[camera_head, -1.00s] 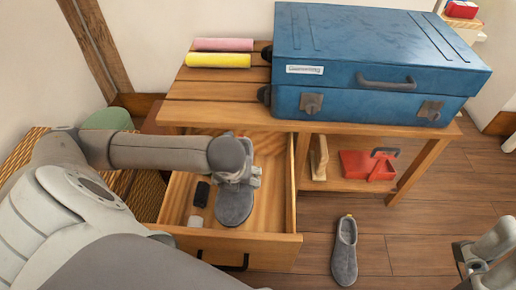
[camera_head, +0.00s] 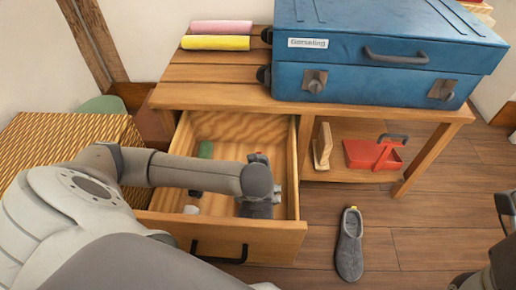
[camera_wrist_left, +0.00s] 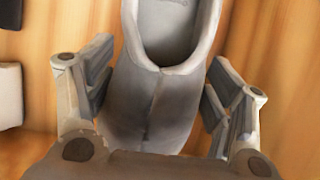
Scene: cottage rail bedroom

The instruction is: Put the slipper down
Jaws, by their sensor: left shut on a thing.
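A grey slipper (camera_head: 257,210) is inside the open wooden drawer (camera_head: 222,228), near its right side. My left gripper (camera_head: 262,170) is shut on it, and the wrist and fingers hide part of it in the head view. In the left wrist view the slipper (camera_wrist_left: 165,95) lies between the two fingers, with its opening toward the top and wood behind it. I cannot tell whether its sole touches the drawer floor. A matching grey slipper (camera_head: 349,247) lies on the floor right of the drawer. My right gripper (camera_head: 507,207) is cut off at the right edge.
The drawer also holds a green item (camera_head: 206,149), a small black item (camera_head: 195,192) and a white item (camera_head: 191,209). A blue suitcase (camera_head: 380,75) and two rolls, pink (camera_head: 222,27) and yellow (camera_head: 215,43), lie on the bench. A red dustpan (camera_head: 372,154) sits on the lower shelf.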

